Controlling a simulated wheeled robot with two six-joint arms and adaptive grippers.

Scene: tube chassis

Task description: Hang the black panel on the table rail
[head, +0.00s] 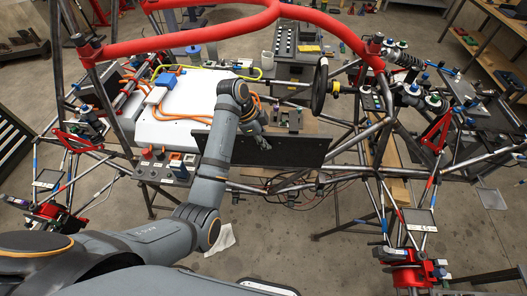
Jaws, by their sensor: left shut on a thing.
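A long black panel (290,151) stands on edge in the middle of the head view, at the near side of the table inside the tube chassis. The fingertips are small and dark in this view. The table rail cannot be made out behind the panel, and whether the panel touches it cannot be told. My right gripper is not in view.
A white box (178,112) with orange cables lies left of the panel. A steering wheel (320,88) stands behind its right side. Red padded tubes (190,36) cross above, and bare chassis tubes surround the work area. A small equipment tray (163,171) sits left of my arm.

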